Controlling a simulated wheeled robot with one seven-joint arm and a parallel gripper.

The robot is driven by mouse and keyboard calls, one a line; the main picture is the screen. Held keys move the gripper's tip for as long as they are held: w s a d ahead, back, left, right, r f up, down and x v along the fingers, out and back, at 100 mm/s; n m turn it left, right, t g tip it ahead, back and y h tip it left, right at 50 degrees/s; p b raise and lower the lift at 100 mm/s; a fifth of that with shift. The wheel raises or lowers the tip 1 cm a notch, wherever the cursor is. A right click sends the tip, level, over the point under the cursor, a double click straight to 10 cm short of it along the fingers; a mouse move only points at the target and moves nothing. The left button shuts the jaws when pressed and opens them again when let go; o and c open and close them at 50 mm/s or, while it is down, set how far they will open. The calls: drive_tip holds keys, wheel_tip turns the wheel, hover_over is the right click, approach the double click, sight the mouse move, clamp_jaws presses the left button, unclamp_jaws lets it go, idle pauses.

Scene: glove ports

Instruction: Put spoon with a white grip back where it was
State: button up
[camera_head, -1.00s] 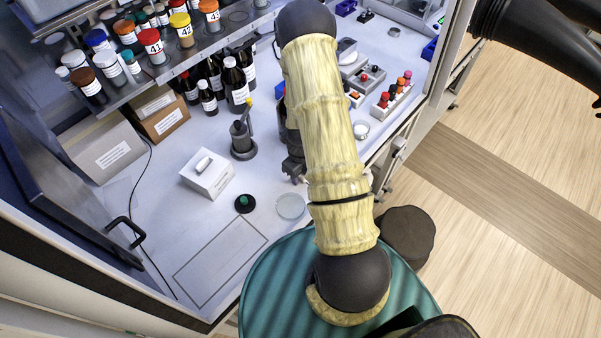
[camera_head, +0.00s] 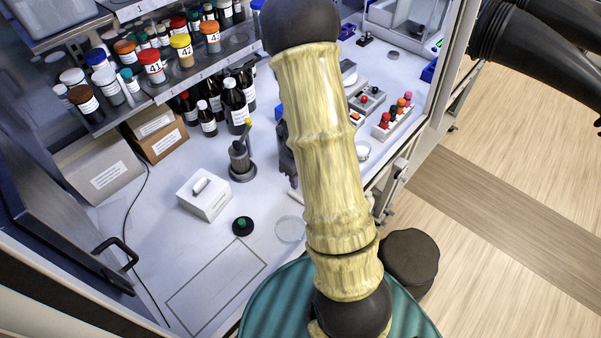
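My gripper (camera_head: 292,181) shows as a dark shape just left of my arm, pointing down over the white bench top. Most of it is hidden behind the arm, and I cannot see whether its fingers are apart. A small pale piece (camera_head: 296,196) shows just below the fingertips, partly covered by my arm. It may be the spoon's white grip, but it is too small to tell, and I cannot tell whether it is held. No other spoon is plainly visible.
A clear round dish (camera_head: 290,229), a black disc with a green knob (camera_head: 243,226), a white box (camera_head: 204,195) and a dark stand with a yellow tip (camera_head: 241,162) are left of my arm. Dark bottles (camera_head: 235,105) stand behind. A vial rack (camera_head: 394,118) is at right. The outlined front-left area (camera_head: 217,286) is clear.

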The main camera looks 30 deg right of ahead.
drive_tip(key=shift+r, duration=1.15)
drive_tip(key=s+a+r+n+t, duration=0.1)
drive_tip(key=s+a+r+n, duration=0.3)
drive_tip(key=n, duration=1.2)
drive_tip(key=s+a+r+n+t, duration=0.1)
drive_tip(key=s+a+r+n, duration=0.3)
drive_tip(key=n, duration=1.2)
drive_tip(key=a+r, duration=0.3)
drive_tip(key=r, duration=0.1)
drive_tip(key=shift+s+t, duration=0.3)
